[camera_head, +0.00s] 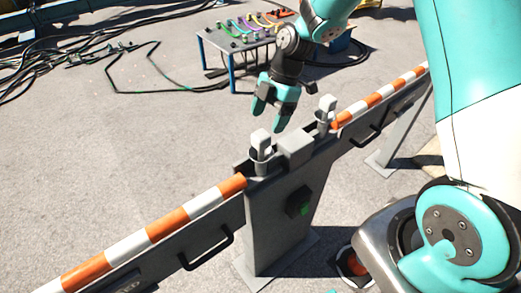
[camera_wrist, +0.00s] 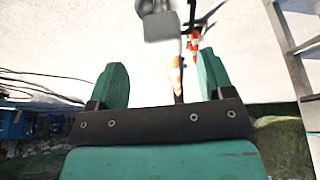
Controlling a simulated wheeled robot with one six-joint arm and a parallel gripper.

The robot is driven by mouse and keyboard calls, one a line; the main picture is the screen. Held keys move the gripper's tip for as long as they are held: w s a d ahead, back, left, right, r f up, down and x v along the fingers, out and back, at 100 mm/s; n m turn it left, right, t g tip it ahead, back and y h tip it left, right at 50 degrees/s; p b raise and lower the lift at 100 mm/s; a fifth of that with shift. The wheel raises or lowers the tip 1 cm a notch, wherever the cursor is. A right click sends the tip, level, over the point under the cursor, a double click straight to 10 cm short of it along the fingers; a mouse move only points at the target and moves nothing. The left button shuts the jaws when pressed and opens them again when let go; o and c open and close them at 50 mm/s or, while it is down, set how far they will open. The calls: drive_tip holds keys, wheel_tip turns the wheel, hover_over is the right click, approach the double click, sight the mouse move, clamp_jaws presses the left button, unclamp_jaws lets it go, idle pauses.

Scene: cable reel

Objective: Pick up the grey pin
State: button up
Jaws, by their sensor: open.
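Two grey upright pins stand on the barrier's grey centre post, a nearer left one (camera_head: 260,146) and a farther right one (camera_head: 326,112). I cannot tell which one the task means. My gripper (camera_head: 269,118) has teal fingers, points down and is apart from both pins, above and behind the post in the head view. In the wrist view my gripper (camera_wrist: 162,62) has its fingers spread with nothing between their pads. A grey blocky piece (camera_wrist: 161,27) shows beyond the fingertips there, and I cannot tell which part it is.
Orange-and-white striped rails (camera_head: 165,223) run out from both sides of the grey post (camera_head: 272,230). A grey box (camera_head: 295,149) sits between the pins. A small table (camera_head: 240,40) with coloured cables stands behind. Black cables (camera_head: 75,60) lie at the back left. Open ground lies left.

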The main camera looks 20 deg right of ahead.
sight(263, 133)
drive_tip(key=p+x, duration=0.1)
drive_tip(key=x, duration=0.1)
drive_tip(key=p+x, duration=0.2)
drive_tip(key=x, duration=0.1)
drive_tip(key=shift+s+a+f, duration=0.15)
drive_tip(key=shift+s+f, duration=0.1)
drive_tip(key=shift+a+f, duration=0.15)
drive_tip(key=shift+f, duration=0.4)
clamp_jaws()
